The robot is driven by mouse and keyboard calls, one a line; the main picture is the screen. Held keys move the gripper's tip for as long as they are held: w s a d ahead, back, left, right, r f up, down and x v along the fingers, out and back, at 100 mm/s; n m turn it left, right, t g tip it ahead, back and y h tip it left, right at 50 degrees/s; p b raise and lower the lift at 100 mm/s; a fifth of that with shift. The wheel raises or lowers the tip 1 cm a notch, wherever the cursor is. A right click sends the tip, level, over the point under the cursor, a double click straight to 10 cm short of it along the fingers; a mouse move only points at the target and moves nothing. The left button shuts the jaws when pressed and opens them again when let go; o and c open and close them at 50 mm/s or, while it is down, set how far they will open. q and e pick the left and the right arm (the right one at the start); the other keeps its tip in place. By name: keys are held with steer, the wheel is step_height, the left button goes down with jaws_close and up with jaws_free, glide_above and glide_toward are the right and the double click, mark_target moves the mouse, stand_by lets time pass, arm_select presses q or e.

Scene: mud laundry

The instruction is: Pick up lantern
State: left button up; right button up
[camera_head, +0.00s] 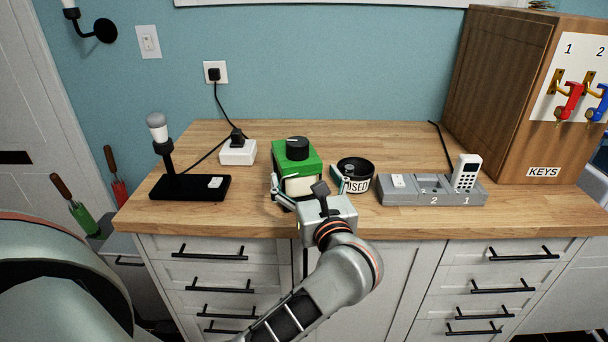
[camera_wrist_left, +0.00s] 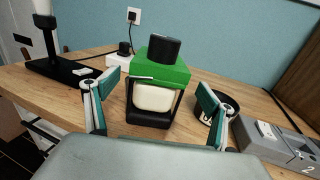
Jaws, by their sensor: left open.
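The lantern (camera_head: 296,157) has a green top, a black knob and a cream body in a black frame. It stands upright on the wooden counter near the front edge. In the left wrist view the lantern (camera_wrist_left: 160,82) is in the middle, beyond the fingers. My left gripper (camera_head: 311,183) is open in front of the lantern, with its fingers spread wide. In the left wrist view the left gripper (camera_wrist_left: 152,103) has one finger to each side of the lantern, with gaps and nothing held. My right gripper is not in view.
A round black bowl (camera_head: 354,169) stands close right of the lantern. A grey charging dock (camera_head: 408,197) with a white handset (camera_head: 466,172) is further right. A black lamp (camera_head: 165,140) on a flat base is left. A white power box (camera_head: 238,153) sits behind, and a wooden key cabinet (camera_head: 504,80) stands at right.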

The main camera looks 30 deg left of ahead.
arm_select(q)
steer(key=shift+w+a+f, duration=0.2)
steer(key=shift+w+a, duration=0.1)
steer(key=shift+a, duration=0.35)
steer(key=shift+w+a+r, duration=0.2)
steer(key=shift+a+r, duration=0.05)
steer(key=shift+a, duration=0.1)
steer(key=x, duration=0.6)
steer(key=shift+w+f, duration=0.25)
steer(key=shift+w, duration=0.05)
steer(key=shift+c, duration=0.3)
steer(key=c, duration=1.5)
steer(key=shift+r, duration=0.1)
